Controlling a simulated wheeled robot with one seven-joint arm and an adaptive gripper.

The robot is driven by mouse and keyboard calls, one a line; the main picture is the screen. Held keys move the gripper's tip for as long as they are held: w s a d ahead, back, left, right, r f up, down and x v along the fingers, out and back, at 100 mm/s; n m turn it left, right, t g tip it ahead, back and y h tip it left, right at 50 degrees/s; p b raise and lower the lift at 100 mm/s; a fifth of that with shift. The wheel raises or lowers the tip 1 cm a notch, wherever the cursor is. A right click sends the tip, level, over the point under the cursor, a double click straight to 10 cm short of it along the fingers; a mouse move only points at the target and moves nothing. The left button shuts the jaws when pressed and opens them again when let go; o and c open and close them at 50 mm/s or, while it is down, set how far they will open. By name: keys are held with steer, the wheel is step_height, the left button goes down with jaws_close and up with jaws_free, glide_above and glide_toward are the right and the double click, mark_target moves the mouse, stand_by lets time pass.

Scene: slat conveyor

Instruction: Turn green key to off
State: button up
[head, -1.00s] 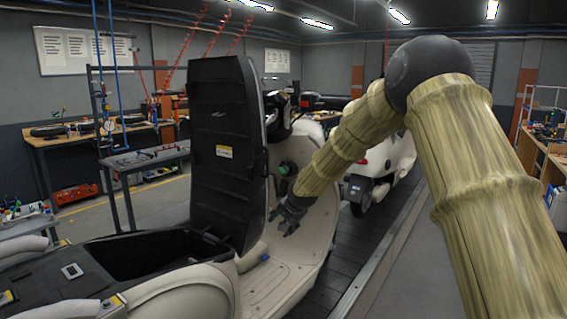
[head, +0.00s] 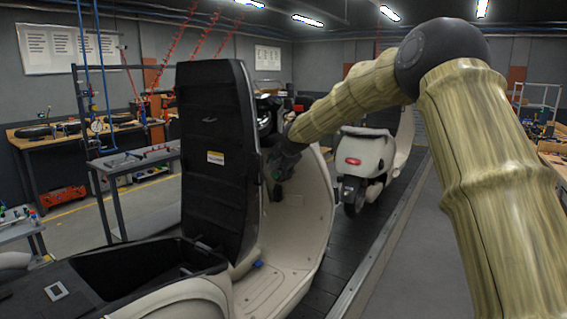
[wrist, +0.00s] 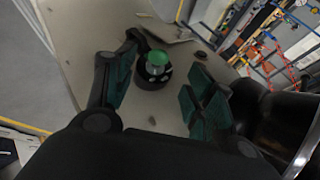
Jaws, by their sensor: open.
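The green key (wrist: 158,58) stands on a round black switch (wrist: 152,76) set in the pale inner panel of the scooter. In the wrist view it lies between my open fingers and a little ahead of them. My gripper (wrist: 158,88) is open, with one dark finger on each side of the switch and nothing held. In the head view my gripper (head: 277,172) is at the scooter's inner front panel, partly behind the raised seat. The key cannot be made out there. The key's exact turn angle is not clear.
The raised black seat (head: 217,150) stands just left of my gripper. The scooter's beige front shield (head: 312,215) is close on the right. A second scooter (head: 372,160) stands farther along the dark slat conveyor (head: 345,245). A grey table (head: 135,160) is at left.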

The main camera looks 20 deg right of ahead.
mark_target(274, 175)
steer(key=shift+p+x, duration=1.2)
steer(key=shift+x, duration=2.4)
steer(key=shift+d, duration=0.1)
steer(key=shift+c, duration=0.4)
steer(key=c, duration=1)
steer(key=shift+o, duration=1)
steer(key=shift+c, duration=0.4)
